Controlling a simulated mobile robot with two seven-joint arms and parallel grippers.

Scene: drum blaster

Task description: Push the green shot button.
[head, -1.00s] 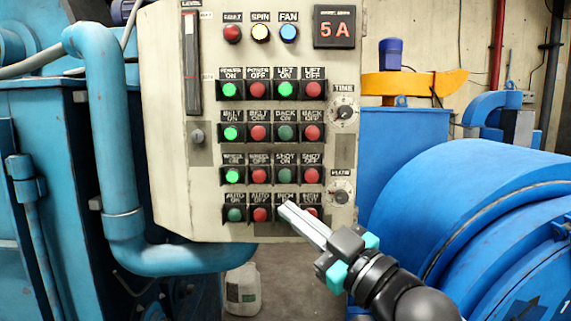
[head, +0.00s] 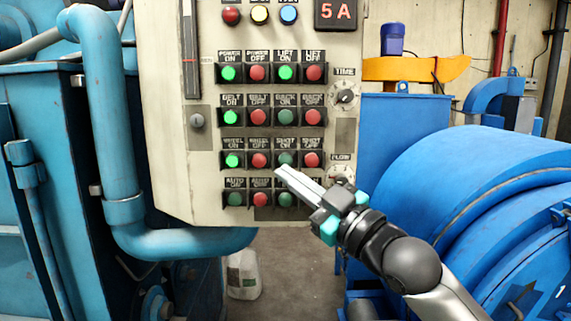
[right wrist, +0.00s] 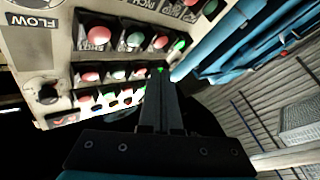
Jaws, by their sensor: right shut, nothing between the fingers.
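The green shot button (head: 285,159), labelled SHOT ON, is in the third row of the control panel (head: 180,180), third from the left. It looks dark green and unlit. My right gripper (head: 281,171) is shut and empty, its fingertips just below this button in the head view. I cannot tell whether they touch the panel. In the right wrist view the shut fingers (right wrist: 162,85) point at the panel's rows of buttons; which one is the shot button there is unclear. My left gripper is not in view.
The red SHOT OFF button (head: 311,160) sits just right of the shot button, and the red wheel off button (head: 259,160) just left. The flow dial (head: 341,170) is at the panel's right edge. Blue machinery (head: 470,220) stands right of the panel; a blue pipe (head: 105,150) runs along its left.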

